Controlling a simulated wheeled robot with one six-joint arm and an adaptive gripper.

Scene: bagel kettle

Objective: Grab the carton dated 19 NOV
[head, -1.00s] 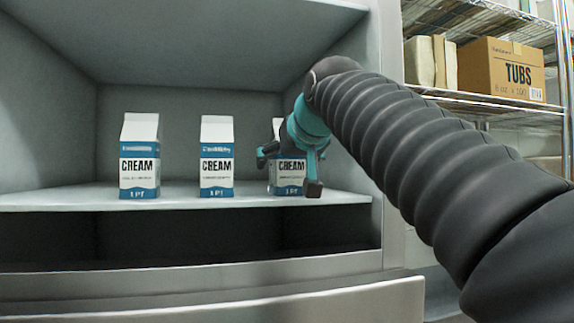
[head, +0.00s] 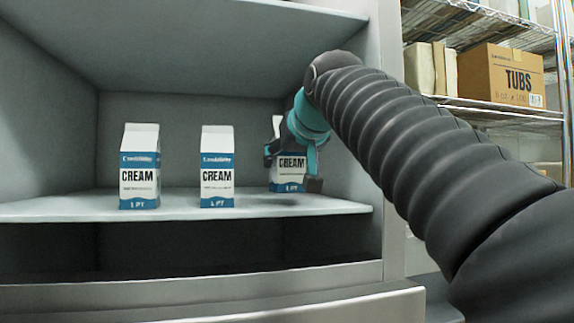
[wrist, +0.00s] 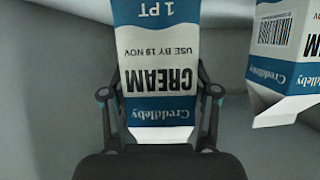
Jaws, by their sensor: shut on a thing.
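The right-hand cream carton (head: 288,187), white and blue, is between the fingers of my gripper (head: 291,170). In the wrist view this carton (wrist: 158,55) appears upside down and reads "USE BY 19 NOV". My gripper (wrist: 160,92) is shut on it, one finger on each side. The carton hangs a little above the shelf, with a shadow below it, and looks about upright. My gripper hides part of its top in the head view. Two more cream cartons stand on the shelf, one in the middle (head: 217,175) and one at left (head: 139,175); their dates are too small to read.
The shelf (head: 70,207) has walls on both sides and a panel (head: 200,45) above. A neighbouring carton (wrist: 285,60) shows at right in the wrist view, apart from the held one. A wire rack with a TUBS box (head: 500,75) is outside at right.

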